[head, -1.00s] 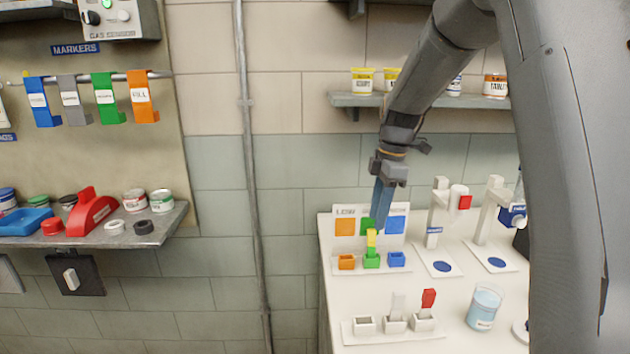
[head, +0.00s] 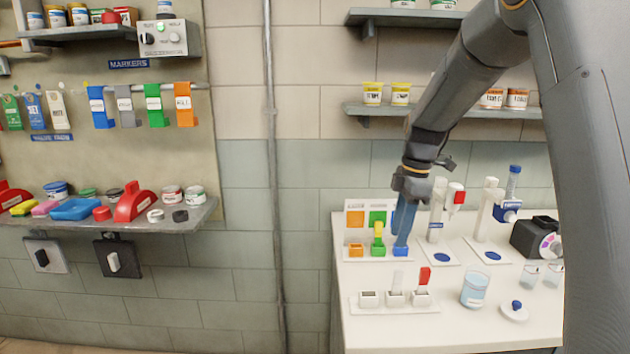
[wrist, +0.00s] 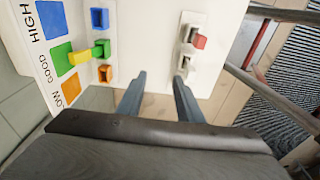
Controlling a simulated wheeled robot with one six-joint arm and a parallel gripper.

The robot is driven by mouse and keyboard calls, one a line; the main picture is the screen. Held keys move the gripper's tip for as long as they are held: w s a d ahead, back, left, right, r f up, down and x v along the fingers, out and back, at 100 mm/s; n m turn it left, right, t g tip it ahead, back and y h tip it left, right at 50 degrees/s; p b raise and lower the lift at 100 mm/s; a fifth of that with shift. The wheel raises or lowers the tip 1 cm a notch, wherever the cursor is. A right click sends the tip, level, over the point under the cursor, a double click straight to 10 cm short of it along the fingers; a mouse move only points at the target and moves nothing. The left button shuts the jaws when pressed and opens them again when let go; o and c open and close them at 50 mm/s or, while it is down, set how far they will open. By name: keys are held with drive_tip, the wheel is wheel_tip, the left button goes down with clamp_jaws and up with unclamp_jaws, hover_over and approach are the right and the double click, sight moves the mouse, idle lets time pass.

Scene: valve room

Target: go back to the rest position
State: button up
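My gripper (head: 403,222) hangs from the arm over the white bench, pointing down, in front of the blue holder (head: 401,250) as the head camera sees it. In the wrist view my gripper (wrist: 159,80) has its two fingers apart with nothing between them. A yellow piece (head: 379,229) stands in the green holder (head: 378,248) beside the fingers and apart from them in the wrist view. The orange holder (head: 356,250) looks empty. A sign with orange, green and blue squares (head: 355,218) stands behind the holders.
In front is a rack (head: 394,305) with a white strip and a red-tipped strip. A beaker of pale blue liquid (head: 474,290) and two white stands (head: 437,215) are to the right. A wall shelf (head: 440,110) is above the bench.

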drive_tip(key=s+f+m, duration=0.4)
drive_tip(key=s+m, duration=0.5)
drive_tip(key=s, duration=0.3)
drive_tip(key=s+a+f+m+t+h, duration=0.1)
drive_tip(key=s+f+m, duration=0.4)
drive_tip(key=s+m, duration=0.4)
drive_tip(key=shift+s+b, duration=0.45)
drive_tip(key=shift+s, duration=1.8)
